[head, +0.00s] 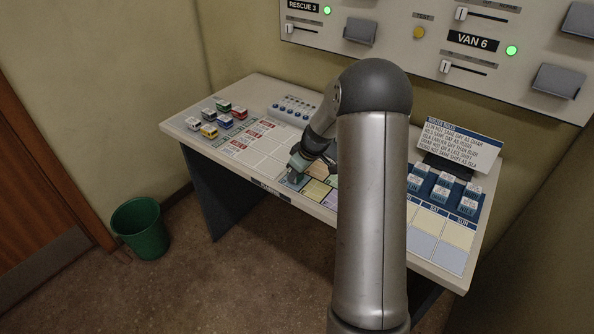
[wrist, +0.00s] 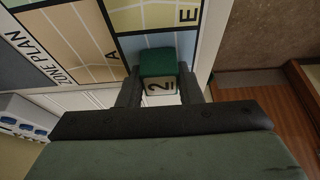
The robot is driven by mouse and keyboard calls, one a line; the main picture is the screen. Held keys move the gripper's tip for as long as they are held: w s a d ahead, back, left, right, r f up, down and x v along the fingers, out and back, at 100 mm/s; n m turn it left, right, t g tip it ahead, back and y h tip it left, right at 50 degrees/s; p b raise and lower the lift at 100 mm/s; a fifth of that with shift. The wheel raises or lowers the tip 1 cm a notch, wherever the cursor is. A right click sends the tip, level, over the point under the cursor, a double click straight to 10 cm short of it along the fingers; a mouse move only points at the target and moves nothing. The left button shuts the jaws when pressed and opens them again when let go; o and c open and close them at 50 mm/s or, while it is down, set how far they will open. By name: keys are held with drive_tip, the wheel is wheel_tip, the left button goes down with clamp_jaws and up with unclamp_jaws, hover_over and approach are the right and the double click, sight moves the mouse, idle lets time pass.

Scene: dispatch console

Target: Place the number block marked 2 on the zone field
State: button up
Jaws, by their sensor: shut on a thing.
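The number block marked 2 (wrist: 158,87) is green with a white face, and its black underlined 2 shows in the wrist view. My gripper (wrist: 160,90) is shut on it, one finger on each side. In the head view my gripper (head: 297,171) is low over the left front part of the zone plan board (head: 318,188). In the wrist view the zone plan (wrist: 85,35) has coloured fields, with the letters A and E readable. The block overlaps a blue-grey field (wrist: 172,42) there. I cannot tell whether the block touches the board.
Several toy vehicles (head: 218,117) stand at the console's left end. Blue round pieces (head: 293,108) sit at the back. Several blue-and-white blocks (head: 441,187) stand on the right beside a roster rules sign (head: 458,146). My arm hides the middle right of the console.

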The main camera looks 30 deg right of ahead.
drive_tip(key=shift+f+b, duration=0.2)
drive_tip(key=shift+b, duration=0.1)
drive_tip(key=o, duration=1)
drive_tip(key=shift+r, duration=0.1)
drive_tip(key=shift+c, duration=0.2)
drive_tip(key=shift+r+p, duration=0.3)
drive_tip(key=shift+p, duration=0.15)
drive_tip(key=b+v, duration=0.2)
drive_tip(key=v, duration=0.9)
drive_tip(key=s+a+r+m+g, duration=0.2)
drive_tip(key=s+a+r, duration=0.1)
drive_tip(key=s+a, duration=1.2)
drive_tip(key=s+a+f+m+h, duration=0.1)
drive_tip(key=s+a, duration=0.1)
drive_tip(key=s, duration=0.5)
drive_tip(key=s+a+f+m+g+h, duration=0.1)
drive_tip(key=s+a+m, duration=0.1)
drive_tip(key=s, duration=0.6)
drive_tip(key=shift+a+f, duration=0.25)
drive_tip(key=shift+f, duration=0.05)
